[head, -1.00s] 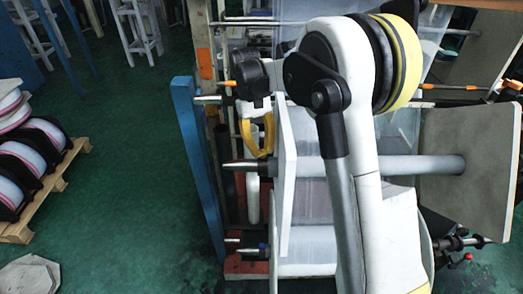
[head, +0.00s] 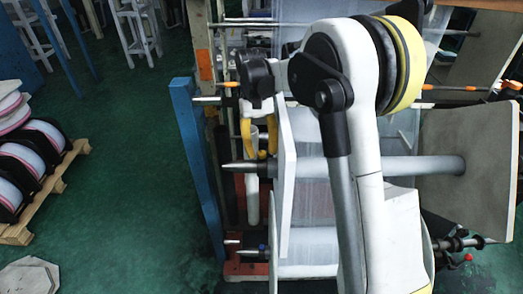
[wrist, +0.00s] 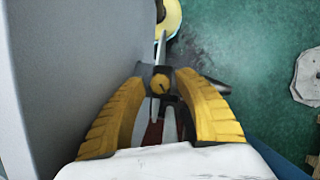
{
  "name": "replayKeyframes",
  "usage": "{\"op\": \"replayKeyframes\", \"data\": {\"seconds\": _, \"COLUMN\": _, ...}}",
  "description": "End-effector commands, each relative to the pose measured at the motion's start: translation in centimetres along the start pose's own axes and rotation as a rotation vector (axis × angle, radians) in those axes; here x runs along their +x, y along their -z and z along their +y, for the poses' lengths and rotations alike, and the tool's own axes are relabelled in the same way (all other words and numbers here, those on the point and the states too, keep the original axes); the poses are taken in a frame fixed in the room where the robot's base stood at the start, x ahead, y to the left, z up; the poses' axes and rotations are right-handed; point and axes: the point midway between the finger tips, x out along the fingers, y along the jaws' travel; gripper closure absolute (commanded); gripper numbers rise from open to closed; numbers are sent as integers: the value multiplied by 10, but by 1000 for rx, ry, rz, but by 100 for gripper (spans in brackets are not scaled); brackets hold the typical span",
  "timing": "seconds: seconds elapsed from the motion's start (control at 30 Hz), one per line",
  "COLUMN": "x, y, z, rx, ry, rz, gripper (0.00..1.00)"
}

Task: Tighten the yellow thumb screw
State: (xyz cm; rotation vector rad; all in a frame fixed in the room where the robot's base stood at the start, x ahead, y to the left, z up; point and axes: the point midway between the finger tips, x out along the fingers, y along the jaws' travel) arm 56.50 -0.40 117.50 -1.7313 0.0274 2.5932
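The yellow thumb screw (wrist: 160,84) shows in the wrist view as a small round knob with a slot-like mark, set in a dark collar on a thin shaft. My gripper (wrist: 161,76) has its two ribbed yellow fingers spread, one on each side of the screw, with the screw between the fingertips. A narrow gap seems to show on both sides. In the head view my gripper (head: 261,154) points down beside the white panel, just above the pointed roller shaft (head: 240,164). The screw cannot be made out there.
The white panel (head: 286,180) stands close to the right of my gripper; a large grey surface (wrist: 60,70) fills the wrist view's left. A blue post (head: 190,140) stands left of my gripper. Film reels on a pallet (head: 50,185) lie far left, with clear green floor between.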

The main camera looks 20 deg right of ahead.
Motion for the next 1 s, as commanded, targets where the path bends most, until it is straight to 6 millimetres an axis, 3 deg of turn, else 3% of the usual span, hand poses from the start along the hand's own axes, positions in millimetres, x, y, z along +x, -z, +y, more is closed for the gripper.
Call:
{"op": "replayKeyframes", "data": {"seconds": 0.3, "x": -1, "y": 0, "z": 0, "rx": 0, "ry": 0, "rz": 1, "gripper": 55}}
{"op": "replayKeyframes", "data": {"seconds": 0.43, "x": -11, "y": 0, "z": 0, "rx": 0, "ry": 0, "rz": 1, "gripper": 55}}
{"op": "replayKeyframes", "data": {"seconds": 0.8, "x": -89, "y": 0, "z": 0, "rx": 0, "ry": 0, "rz": 0, "gripper": 55}}
{"op": "replayKeyframes", "data": {"seconds": 1.0, "x": -115, "y": 0, "z": 0, "rx": 0, "ry": 0, "rz": 0, "gripper": 55}}
